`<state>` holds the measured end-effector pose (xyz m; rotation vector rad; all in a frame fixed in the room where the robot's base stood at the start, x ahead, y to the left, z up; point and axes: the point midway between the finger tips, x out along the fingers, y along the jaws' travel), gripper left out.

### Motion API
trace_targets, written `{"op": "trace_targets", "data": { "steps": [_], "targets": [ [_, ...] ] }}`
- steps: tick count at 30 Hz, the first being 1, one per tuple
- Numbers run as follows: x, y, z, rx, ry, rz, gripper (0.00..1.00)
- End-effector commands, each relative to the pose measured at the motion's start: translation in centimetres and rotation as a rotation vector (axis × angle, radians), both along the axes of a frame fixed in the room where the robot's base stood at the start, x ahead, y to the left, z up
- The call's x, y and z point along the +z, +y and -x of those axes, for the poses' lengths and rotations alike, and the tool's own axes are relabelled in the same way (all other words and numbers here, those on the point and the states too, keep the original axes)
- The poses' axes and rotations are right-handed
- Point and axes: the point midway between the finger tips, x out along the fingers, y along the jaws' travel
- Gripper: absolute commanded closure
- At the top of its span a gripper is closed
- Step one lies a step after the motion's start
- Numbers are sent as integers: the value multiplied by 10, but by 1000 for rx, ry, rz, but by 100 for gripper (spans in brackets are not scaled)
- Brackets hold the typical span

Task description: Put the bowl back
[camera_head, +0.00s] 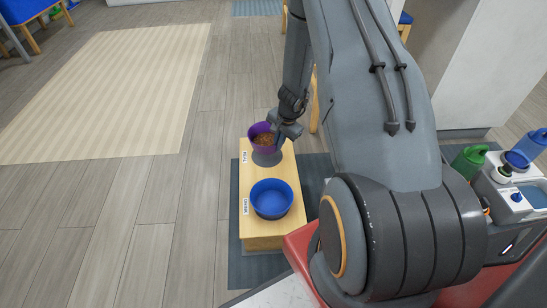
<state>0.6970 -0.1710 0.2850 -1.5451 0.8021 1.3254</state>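A purple bowl (257,130) with brown kibble in it is at the far end of a wooden feeding stand (262,235), by the label that seems to read MEAL. My gripper (279,130) is at the bowl's right rim and appears shut on it. The bowl looks raised a little above the stand, and a dark round area (267,159), seemingly the stand's opening, shows below it. My wrist hides part of the rim, and the fingertips are small. A blue bowl (271,197) sits in the near place of the stand, by the DRINK label.
The stand is on a dark grey mat (237,265). A beige striped rug (110,90) lies at the left on the wooden floor. My arm covers the middle right. Green and blue containers (468,160) are at the right edge. The floor left of the stand is clear.

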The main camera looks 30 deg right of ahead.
Motion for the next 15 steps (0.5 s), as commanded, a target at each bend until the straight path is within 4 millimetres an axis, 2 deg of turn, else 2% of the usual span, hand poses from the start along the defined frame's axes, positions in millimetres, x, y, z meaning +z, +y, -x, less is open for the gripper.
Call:
{"op": "trace_targets", "data": {
  "steps": [1,3,8,15],
  "targets": [
    [-13,0,-1,-2,1,0,100],
    [-23,0,-1,0,0,0,100],
    [-34,0,-1,1,-1,0,100],
    [-65,0,-1,1,-1,0,100]
  ]
}}
